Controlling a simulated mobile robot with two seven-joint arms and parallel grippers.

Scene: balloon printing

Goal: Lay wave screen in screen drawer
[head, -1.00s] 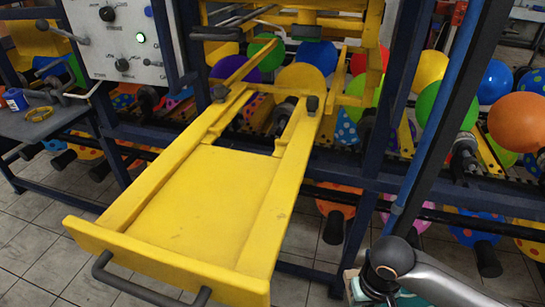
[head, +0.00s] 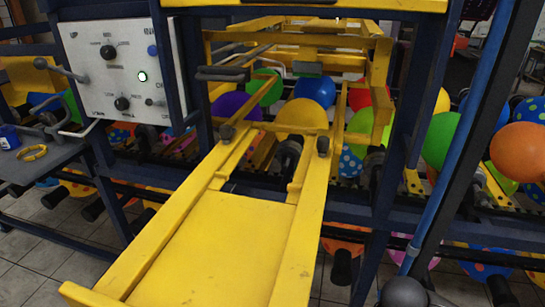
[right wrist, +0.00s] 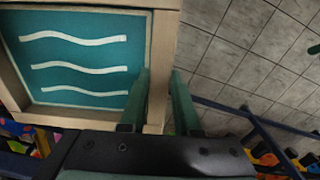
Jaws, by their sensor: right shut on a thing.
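The screen drawer (head: 215,245) is a flat yellow tray between raised side rails. It is pulled out from the machine in the head view, its bed bare and its front end cut off by the bottom edge. The wave screen (right wrist: 78,50) fills the left of the right wrist view: a teal panel with white wavy lines in a pale wooden frame. My right gripper (right wrist: 161,85) is shut on the frame's side bar, one finger on each side. The screen does not show in the head view. My left gripper is not in view.
A control panel (head: 117,68) with knobs and a lit green button is at upper left. A side table (head: 38,165) holds a blue cup and a yellow ring. Dark blue posts and several balloons flank the drawer. Tiled floor (right wrist: 240,50) shows beside the screen.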

